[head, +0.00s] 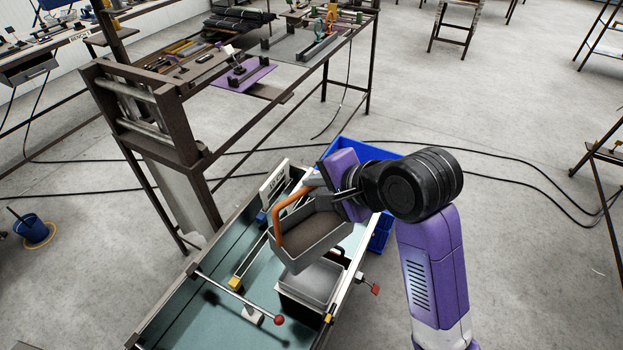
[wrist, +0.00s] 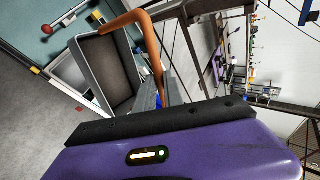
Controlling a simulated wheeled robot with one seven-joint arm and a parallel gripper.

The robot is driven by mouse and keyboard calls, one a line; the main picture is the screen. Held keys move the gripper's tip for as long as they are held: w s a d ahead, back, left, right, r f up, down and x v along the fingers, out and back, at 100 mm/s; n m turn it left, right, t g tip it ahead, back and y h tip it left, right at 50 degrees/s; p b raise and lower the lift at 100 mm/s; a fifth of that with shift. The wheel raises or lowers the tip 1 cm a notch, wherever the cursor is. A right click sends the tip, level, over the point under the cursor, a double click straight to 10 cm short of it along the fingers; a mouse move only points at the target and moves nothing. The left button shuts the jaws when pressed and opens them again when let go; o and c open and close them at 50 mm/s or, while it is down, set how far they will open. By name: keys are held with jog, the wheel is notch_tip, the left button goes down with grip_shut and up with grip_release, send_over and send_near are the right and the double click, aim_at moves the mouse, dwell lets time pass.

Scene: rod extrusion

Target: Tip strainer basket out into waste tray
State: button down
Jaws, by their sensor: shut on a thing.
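The strainer basket (head: 312,238) is a grey, rectangular basket with a dark inside and an orange handle (head: 283,220). My gripper (head: 322,184) is shut on the orange handle and holds the basket tilted in the air above the long trough. In the wrist view the basket (wrist: 108,72) hangs beyond my fingers, its opening showing. Whether anything lies in it is not clear. Below it in the head view is a pale grey box-like tray (head: 318,276), partly hidden by the basket; I cannot tell whether it is the waste tray.
The long teal-lined trough (head: 215,262) has a rod with a red ball end (head: 278,320) across it. A blue crate (head: 380,232) stands behind my gripper, partly hidden. The floor at right is mostly open, with black cables.

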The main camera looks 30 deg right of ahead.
jog(key=shift+s+a, duration=0.1)
jog(key=shift+a, duration=0.2)
jog(key=shift+s+f, duration=0.1)
jog(key=shift+f, duration=2.5)
jog(key=shift+d, duration=0.1)
jog(key=d+y, duration=0.1)
jog(key=w+d+y, duration=0.1)
jog(key=d, duration=0.1)
jog(key=shift+f+m+g, duration=0.15)
jog(key=shift+m+g, duration=0.15)
jog(key=shift+g, duration=0.1)
